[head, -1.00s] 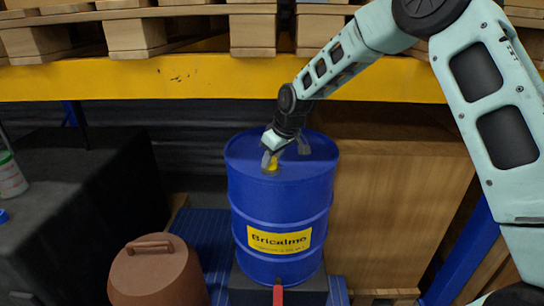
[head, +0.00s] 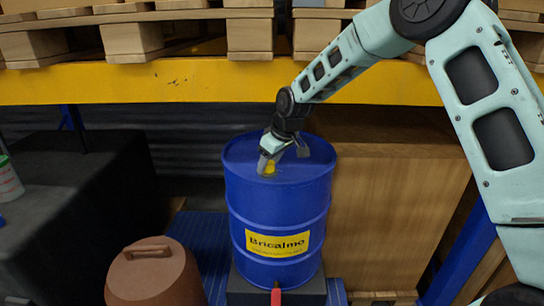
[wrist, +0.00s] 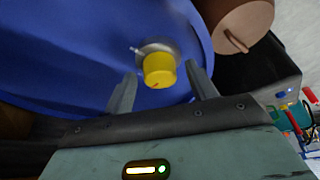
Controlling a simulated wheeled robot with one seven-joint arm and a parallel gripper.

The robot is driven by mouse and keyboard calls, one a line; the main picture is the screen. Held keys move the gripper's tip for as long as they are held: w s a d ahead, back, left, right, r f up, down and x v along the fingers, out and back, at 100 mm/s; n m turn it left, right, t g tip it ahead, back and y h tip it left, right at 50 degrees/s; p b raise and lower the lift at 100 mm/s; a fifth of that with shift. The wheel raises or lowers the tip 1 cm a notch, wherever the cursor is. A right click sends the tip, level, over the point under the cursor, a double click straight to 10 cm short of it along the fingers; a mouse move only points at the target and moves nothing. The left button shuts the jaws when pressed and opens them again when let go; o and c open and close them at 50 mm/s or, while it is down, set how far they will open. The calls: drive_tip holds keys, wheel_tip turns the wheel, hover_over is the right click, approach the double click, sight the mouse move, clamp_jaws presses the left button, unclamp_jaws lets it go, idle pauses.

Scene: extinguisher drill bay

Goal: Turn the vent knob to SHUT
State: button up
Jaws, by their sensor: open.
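The yellow vent knob (wrist: 160,69) sits on a round grey base on the blue drum's (head: 275,215) top. A thin pale mark sticks out at the base's upper left in the wrist view, and a small dark reddish mark shows on the knob's face. I see no readable SHUT label. My gripper (wrist: 162,78) is open, with one finger on each side of the knob. Gaps show between fingers and knob in the wrist view. In the head view my gripper (head: 280,158) is over the drum top, and the knob (head: 269,169) is partly covered.
A brown lidded pot (head: 153,274) stands left of the drum. A black-covered table (head: 85,190) is at the left, a wooden crate (head: 395,220) at the right. A yellow shelf beam (head: 180,85) runs behind, above the drum. A red handle (head: 276,296) shows below the drum.

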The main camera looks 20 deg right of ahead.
drive_tip(key=b+v, duration=0.2)
drive_tip(key=v, duration=1.5)
drive_tip(key=shift+s+r, duration=0.15)
